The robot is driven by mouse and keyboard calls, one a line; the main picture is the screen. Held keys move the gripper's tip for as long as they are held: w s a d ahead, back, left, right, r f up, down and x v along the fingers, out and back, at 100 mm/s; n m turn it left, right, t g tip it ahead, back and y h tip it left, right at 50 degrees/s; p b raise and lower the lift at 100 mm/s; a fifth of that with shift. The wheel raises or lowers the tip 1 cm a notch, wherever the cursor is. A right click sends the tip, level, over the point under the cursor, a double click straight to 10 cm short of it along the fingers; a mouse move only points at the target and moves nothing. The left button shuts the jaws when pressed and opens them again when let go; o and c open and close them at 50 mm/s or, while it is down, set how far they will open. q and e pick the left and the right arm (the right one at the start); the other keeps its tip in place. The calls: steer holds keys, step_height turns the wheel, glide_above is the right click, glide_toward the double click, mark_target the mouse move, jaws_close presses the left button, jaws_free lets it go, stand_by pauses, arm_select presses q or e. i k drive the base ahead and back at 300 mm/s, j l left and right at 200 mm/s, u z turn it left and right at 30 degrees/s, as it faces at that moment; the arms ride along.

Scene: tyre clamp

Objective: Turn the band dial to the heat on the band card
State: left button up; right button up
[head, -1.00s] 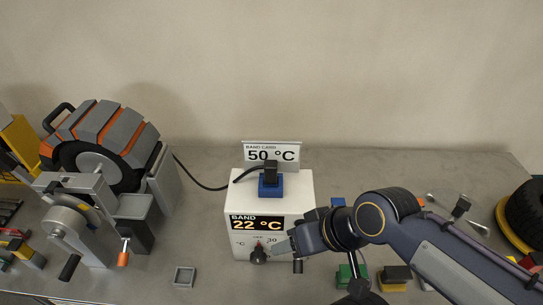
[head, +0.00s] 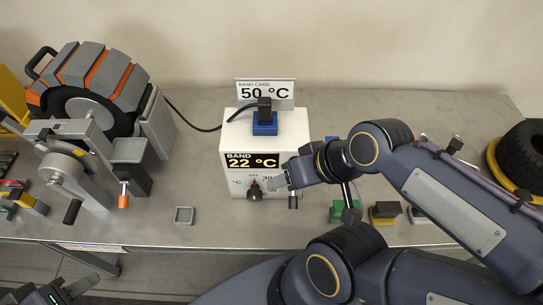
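The band heater box (head: 239,140) is white, with a display reading BAND 22 °C. Its dark band dial (head: 255,191) is low on the front, with a small red mark and a printed scale around it. The band card (head: 266,92) behind the box reads 50 °C. My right gripper (head: 276,182) points at the dial from the right, its grey tip close beside it; I cannot tell whether it touches, and its finger gap is hidden. My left gripper (head: 66,288) is low at the left, in front of the bench, with its fingers apart and empty.
A black plug in a blue block (head: 264,125) sits on the box, with a cable running left. The tyre clamp with its tyre (head: 90,90) stands left. A small grey tray (head: 184,215) lies on clear bench. Coloured blocks (head: 384,213) and another tyre (head: 524,157) are right.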

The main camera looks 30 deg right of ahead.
mark_target(255, 195)
steer(key=k+j+z, duration=0.1)
steer(key=z, duration=0.25)
steer(key=k+j+z, duration=0.1)
steer(key=z, duration=0.25)
steer(key=k+j+z, duration=0.1)
steer(key=z, duration=0.25)
